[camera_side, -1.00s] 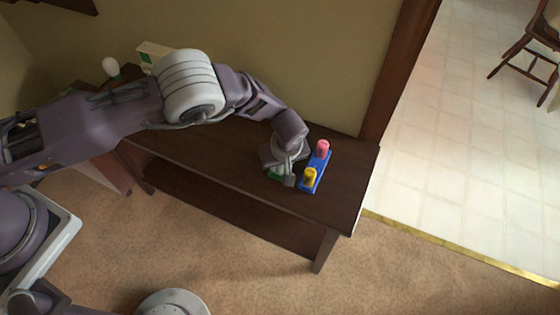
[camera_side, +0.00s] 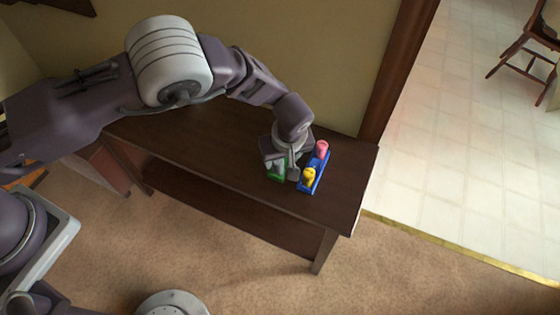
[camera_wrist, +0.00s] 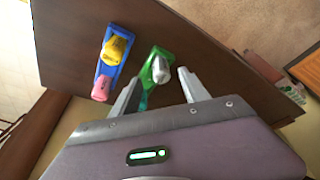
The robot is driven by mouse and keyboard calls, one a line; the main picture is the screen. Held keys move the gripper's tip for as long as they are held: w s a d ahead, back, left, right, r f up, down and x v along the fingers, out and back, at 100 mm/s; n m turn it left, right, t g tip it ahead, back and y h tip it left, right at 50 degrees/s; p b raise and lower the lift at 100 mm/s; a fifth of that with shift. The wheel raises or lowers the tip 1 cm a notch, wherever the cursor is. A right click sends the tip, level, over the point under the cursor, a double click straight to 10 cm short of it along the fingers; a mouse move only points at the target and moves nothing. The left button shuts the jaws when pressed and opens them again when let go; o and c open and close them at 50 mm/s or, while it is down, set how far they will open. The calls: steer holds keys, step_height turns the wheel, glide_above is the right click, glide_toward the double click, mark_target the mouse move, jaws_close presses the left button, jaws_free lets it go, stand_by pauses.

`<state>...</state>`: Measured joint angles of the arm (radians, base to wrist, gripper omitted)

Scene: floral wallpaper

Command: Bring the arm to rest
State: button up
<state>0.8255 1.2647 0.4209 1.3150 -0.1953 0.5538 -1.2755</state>
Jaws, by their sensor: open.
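My gripper (camera_side: 286,172) is over the dark wooden table, just left of a blue base (camera_side: 315,170) that bears a pink peg (camera_side: 321,148) and a yellow peg (camera_side: 309,174). A green base (camera_side: 276,176) is partly hidden under my gripper. In the wrist view the fingers of my gripper (camera_wrist: 158,76) are apart, with the green base (camera_wrist: 150,80) and its silver-grey peg (camera_wrist: 161,68) seen between and beyond them. No finger visibly grips the peg. The blue base (camera_wrist: 120,45) with the yellow peg (camera_wrist: 114,49) and pink peg (camera_wrist: 101,88) lies to the left there.
The dark table (camera_side: 340,195) has bare room at its right end and left of my gripper. A wall stands behind it, with a brown door frame (camera_side: 395,70) at right. A chair (camera_side: 525,50) is far off. A whitish-green item (camera_wrist: 290,88) shows at right in the wrist view.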

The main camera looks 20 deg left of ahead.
steer(key=shift+r, duration=0.15)
stand_by(0.3)
steer(key=s+a+r+m+h, duration=0.15)
steer(key=a+r, duration=0.25)
steer(key=r, duration=0.6)
steer(key=s+a+r+h, duration=0.15)
steer(key=a+r, duration=0.35)
steer(key=r, duration=0.6)
steer(key=s+a+r+m, duration=0.1)
steer(key=s+a+r, duration=0.25)
steer(key=r, duration=0.65)
steer(key=s+a+r+m+t, duration=0.1)
steer(key=s+a+r+m, duration=0.2)
steer(key=s+a+r, duration=0.5)
steer(key=s+a+f+m+t, duration=0.2)
steer(key=s+m, duration=0.1)
steer(key=s, duration=1)
steer(key=shift+s+y, duration=0.4)
